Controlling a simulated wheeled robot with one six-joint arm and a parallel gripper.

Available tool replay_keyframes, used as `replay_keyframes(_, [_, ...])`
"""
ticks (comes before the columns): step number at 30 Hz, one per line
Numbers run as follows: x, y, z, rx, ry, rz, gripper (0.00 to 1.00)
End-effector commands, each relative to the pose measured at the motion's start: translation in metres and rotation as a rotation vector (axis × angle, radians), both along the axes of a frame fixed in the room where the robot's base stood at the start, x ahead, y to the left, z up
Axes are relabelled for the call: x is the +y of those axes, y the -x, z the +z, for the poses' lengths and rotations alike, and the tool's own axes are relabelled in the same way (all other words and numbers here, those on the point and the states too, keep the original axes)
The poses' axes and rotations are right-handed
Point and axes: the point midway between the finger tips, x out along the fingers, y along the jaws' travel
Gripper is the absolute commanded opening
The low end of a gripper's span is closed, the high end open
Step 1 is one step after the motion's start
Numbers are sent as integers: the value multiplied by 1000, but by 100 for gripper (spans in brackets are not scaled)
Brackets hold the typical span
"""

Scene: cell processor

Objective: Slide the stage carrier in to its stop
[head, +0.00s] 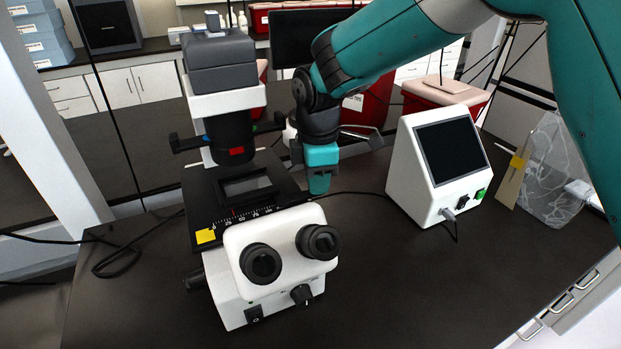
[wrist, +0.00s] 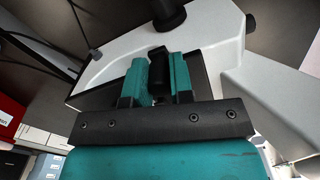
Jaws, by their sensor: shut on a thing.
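The white microscope (head: 270,270) stands on the dark bench, with its flat black stage (head: 205,195) below the black objective column. The stage carrier (head: 247,186) appears as a framed plate with a pale window on the stage; a scale with white numbers and a red mark runs in front of it. My gripper (head: 319,188) points down at the right edge of the stage. In the wrist view, its teal fingers (wrist: 159,78) are shut on a black knob (wrist: 158,58). The knob's join to the carrier is hidden, and I cannot tell the carrier's gap to its stop.
The eyepieces (head: 290,253) rise in front of the stage. A white box with a dark screen (head: 450,152) stands to the right, its cable on the bench. The bench is clear at front right.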

Motion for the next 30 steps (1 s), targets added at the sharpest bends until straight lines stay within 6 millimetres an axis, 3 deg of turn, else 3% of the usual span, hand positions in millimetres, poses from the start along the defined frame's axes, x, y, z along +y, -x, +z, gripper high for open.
replay_keyframes(5, [0, 2, -1, 6, 3, 2, 0])
replay_keyframes(6, [0, 2, -1, 7, 3, 2, 28])
replay_keyframes(9, [0, 2, -1, 6, 3, 2, 47])
replay_keyframes(20, [1, 1, 5, 1, 0, 3, 47])
replay_keyframes(26, [1, 0, 39, -3, -1, 3, 47])
replay_keyframes(30, [1, 0, 75, -3, -2, 3, 47])
